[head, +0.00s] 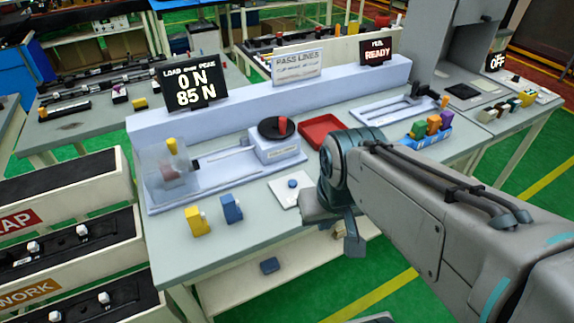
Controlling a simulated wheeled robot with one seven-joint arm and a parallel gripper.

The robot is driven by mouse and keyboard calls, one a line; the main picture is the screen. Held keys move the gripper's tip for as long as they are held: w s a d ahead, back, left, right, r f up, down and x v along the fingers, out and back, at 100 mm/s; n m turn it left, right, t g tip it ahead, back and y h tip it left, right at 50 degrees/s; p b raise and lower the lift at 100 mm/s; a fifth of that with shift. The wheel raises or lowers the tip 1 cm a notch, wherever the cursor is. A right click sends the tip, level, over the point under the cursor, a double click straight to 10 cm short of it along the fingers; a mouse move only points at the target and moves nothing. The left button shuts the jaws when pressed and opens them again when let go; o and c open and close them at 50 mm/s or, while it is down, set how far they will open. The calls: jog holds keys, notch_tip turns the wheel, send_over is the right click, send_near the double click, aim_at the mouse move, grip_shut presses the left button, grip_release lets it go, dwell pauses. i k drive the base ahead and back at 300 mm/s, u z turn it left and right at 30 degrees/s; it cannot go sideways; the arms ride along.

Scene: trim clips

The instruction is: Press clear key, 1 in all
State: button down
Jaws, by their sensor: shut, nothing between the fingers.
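A small white plate with a round blue button (292,183) lies on the grey bench, in the middle of the head view. It looks like the clear key, but I can read no label on it. My gripper (354,244) hangs from the wrist just to the right of the plate and nearer to me. It is shut and empty, and the arm hides part of it. I see no contact between it and the button. The black load display (193,86) reads 0 N and, for the peak, 85 N.
A test fixture with a clear guard (168,172) and a black-and-red knob (277,128) stands behind. A yellow clip (197,221) and a blue clip (231,208) stand left of the plate. A red tray (325,131) lies behind my arm. Another display (376,51) reads READY.

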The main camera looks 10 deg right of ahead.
aim_at(292, 184)
jog(key=z, duration=2.55)
jog(key=k, duration=0.8)
jog(key=u, duration=1.8)
jog(key=i, duration=0.5)
jog(key=u, duration=0.05)
